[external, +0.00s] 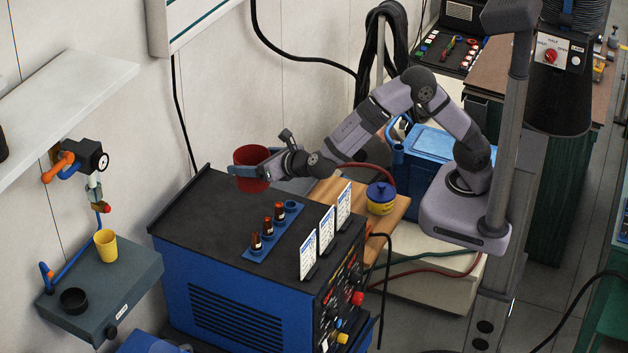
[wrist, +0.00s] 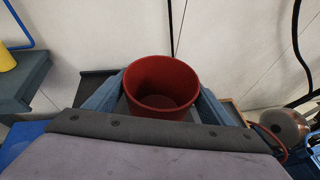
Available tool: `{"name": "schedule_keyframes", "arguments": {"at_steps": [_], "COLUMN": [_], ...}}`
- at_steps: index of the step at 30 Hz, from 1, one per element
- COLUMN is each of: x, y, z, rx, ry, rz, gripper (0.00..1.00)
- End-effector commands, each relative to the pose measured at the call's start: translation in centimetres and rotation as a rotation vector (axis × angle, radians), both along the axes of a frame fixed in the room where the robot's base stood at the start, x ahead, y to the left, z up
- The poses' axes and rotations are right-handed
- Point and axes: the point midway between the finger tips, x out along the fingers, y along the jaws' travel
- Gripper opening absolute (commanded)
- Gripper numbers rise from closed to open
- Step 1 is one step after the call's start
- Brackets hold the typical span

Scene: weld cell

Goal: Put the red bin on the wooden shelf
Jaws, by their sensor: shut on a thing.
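The red bin (external: 251,167) is an open, empty round tub. My gripper (external: 258,168) is shut on it, with a blue-grey finger on either side. In the wrist view the red bin (wrist: 162,86) sits upright between the two fingers. It is over the back part of the black top of the blue welding machine (external: 225,205), and seems raised above it. The wooden shelf (external: 361,202) is a low brown board behind the machine, to the right of the bin and below my forearm. A blue-lidded yellow tin (external: 381,198) stands on it.
A blue rack (external: 270,232) with several small bottles and three upright white cards (external: 326,228) stand on the machine top. A grey wall ledge (external: 105,290) at left holds a yellow cup (external: 106,245) and a black ring (external: 73,300). A blue cooler (external: 428,160) stands beside my base.

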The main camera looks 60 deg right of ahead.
Motion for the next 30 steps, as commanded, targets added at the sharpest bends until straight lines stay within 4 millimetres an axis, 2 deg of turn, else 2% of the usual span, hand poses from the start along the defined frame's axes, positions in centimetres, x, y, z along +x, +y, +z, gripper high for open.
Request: {"name": "schedule_keyframes", "arguments": {"at_steps": [5, 9, 12, 15, 19, 26, 30], "x": [0.1, -0.6, -1.4, -2.3, -3.5, -5.7, -6.7], "y": [-5.9, -12.3, -15.9, -18.6, -21.4, -24.8, -25.7], "z": [-0.8, -1.2, -1.2, -1.1, -0.9, -2.1, -4.4], "rx": [-0.002, -0.003, -0.002, -0.001, -0.001, -0.002, -0.007], "ry": [-0.001, -0.002, -0.002, -0.003, -0.002, -0.001, 0.003], "rz": [-0.141, -0.275, -0.34, -0.379, -0.41, -0.447, -0.474], "gripper": [0.38, 0.38, 0.38, 0.38, 0.38, 0.38, 0.38]}}
